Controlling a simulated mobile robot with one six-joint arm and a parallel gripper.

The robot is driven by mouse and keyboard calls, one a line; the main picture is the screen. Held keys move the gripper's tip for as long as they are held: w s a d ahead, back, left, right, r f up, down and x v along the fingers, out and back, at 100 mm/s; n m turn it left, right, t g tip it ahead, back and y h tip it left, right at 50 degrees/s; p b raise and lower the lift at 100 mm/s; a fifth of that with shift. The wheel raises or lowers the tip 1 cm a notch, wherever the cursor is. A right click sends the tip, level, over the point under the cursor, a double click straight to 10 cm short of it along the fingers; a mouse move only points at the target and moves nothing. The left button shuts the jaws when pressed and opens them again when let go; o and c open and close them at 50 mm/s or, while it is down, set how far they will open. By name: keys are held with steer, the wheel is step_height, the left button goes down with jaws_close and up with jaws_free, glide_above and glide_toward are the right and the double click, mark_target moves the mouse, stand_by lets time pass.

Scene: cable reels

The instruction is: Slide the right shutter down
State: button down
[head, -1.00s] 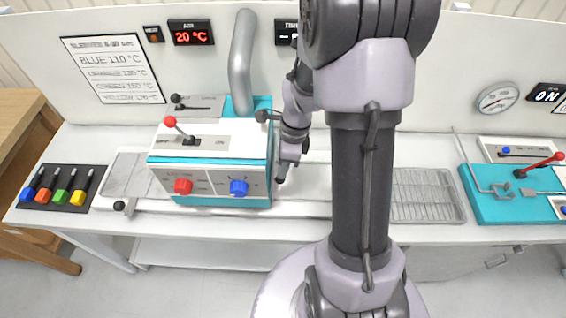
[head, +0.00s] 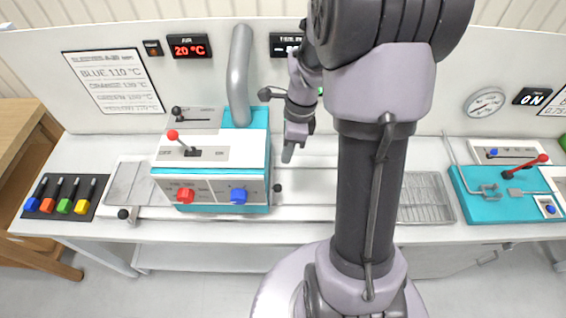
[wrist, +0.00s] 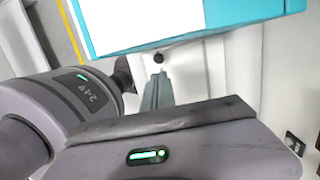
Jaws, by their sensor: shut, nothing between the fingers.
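The right shutter's black knob (head: 277,188) shows beside the lower right corner of the white and teal machine (head: 212,160). It sits a little farther back than the left black knob (head: 123,213). I cannot make out the right shutter's plate. My gripper (head: 288,152) is shut and empty, right of the machine, above and behind the knob in the head view. In the wrist view, the closed fingers (wrist: 157,88) point at a dark knob (wrist: 157,58) under the machine's edge (wrist: 180,40), with a gap between them.
The machine's front carries a red knob (head: 185,195) and a blue knob (head: 238,195); a red-tipped lever (head: 173,135) stands on top. A grey pipe (head: 241,75) rises behind. A wire rack (head: 425,200) and teal fixture (head: 500,192) lie to the right.

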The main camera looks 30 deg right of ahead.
mark_target(260, 172)
steer(key=r, duration=0.3)
steer(key=shift+d, duration=0.3)
steer(key=s+a+n+b, duration=0.1)
steer(key=a+n+b, duration=0.1)
steer(key=a+n, duration=0.1)
steer(key=s+a+r+n+t+b, duration=0.1)
steer(key=a+n+b, duration=0.2)
steer(key=s+a+n+t+b, duration=0.1)
steer(key=a+n+b, duration=0.1)
steer(key=a+b, duration=0.1)
steer(key=shift+a+r+n+h, duration=0.15)
steer(key=shift+r+n+h, duration=0.25)
steer(key=s+a+f+n+t+b, duration=0.2)
steer(key=s+a+n+b, duration=0.5)
steer(key=n, duration=0.4)
steer(key=shift+s+a+n+t+y+b, duration=0.3)
steer(key=shift+s+a+t+b, duration=0.1)
steer(key=shift+s+a+t, duration=0.6)
steer(key=shift+s+d, duration=0.1)
steer(key=shift+d, duration=0.1)
